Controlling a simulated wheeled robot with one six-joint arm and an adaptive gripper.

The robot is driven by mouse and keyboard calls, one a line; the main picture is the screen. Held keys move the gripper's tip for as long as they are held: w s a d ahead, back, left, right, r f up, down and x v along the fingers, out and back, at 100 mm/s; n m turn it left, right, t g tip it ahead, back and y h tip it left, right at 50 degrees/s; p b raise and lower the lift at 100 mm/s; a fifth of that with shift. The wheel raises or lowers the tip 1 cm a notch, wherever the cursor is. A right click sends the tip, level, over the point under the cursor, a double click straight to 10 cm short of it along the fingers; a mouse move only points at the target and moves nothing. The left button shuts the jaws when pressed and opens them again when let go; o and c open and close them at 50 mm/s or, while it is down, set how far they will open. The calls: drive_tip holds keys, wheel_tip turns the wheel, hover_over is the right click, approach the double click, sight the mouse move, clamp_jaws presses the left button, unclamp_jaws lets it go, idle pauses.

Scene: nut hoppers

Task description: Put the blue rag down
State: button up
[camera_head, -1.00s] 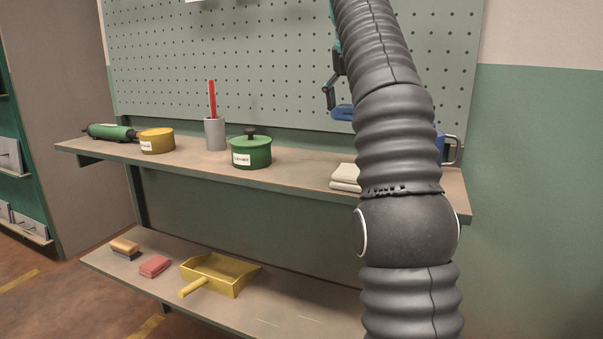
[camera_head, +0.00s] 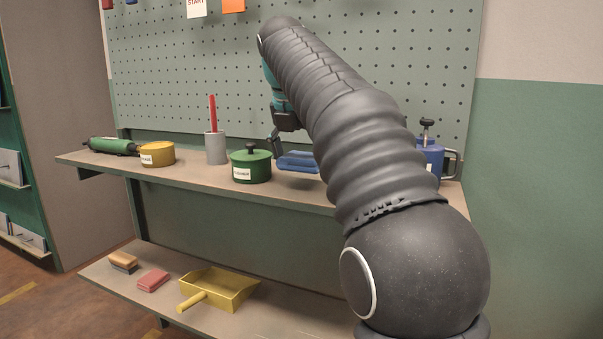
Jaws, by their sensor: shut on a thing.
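The blue rag (camera_head: 299,161) is a folded blue cloth, just right of the green pot on the upper shelf. My gripper (camera_head: 277,150) is shut on the rag at its left side. The rag is close above the shelf surface; I cannot tell whether it touches. My arm hides the rag's right end and the shelf behind it.
On the upper shelf (camera_head: 220,184) stand a green pot (camera_head: 251,167), a grey cup with a red stick (camera_head: 216,148), a yellow tin (camera_head: 157,154), a green tool (camera_head: 112,146) and a blue can (camera_head: 430,158). The lower shelf holds a yellow dustpan (camera_head: 222,287).

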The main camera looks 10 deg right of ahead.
drive_tip(key=shift+d+f, duration=0.1)
drive_tip(key=shift+f, duration=1.85)
drive_tip(key=shift+f, duration=0.15)
drive_tip(key=o, duration=0.9)
drive_tip(key=shift+c, duration=0.2)
drive_tip(key=v, duration=1.2)
drive_tip(key=shift+s, duration=0.1)
